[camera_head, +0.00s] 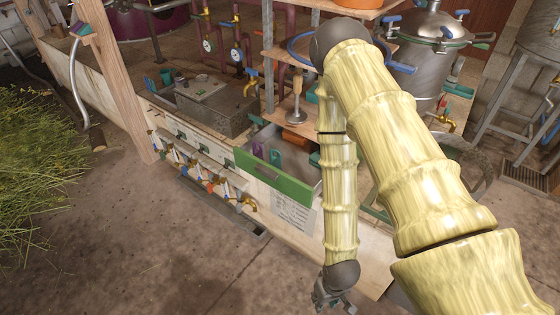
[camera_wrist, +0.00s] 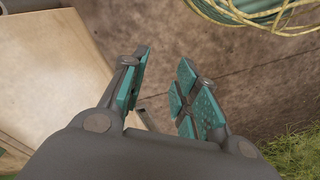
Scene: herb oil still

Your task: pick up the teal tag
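Several small teal pieces show in the head view, and I cannot tell for sure which is the teal tag. One teal piece (camera_head: 275,158) stands in the open drawer with the green front (camera_head: 275,177), beside a purple piece (camera_head: 257,150). Another small teal piece (camera_head: 149,83) is at the left end of the bench. My gripper (camera_head: 332,299) hangs low in front of the bench, below and apart from the drawer. In the wrist view my gripper (camera_wrist: 165,82) is open, with teal pads and nothing between its fingers. No tag shows there.
My arm crosses the right of the head view and hides part of the bench. A metal pot (camera_head: 425,55) stands behind. Grass (camera_head: 40,165) lies left; the stone floor (camera_head: 170,245) is mostly clear. A coiled hose (camera_wrist: 255,12) shows in the wrist view.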

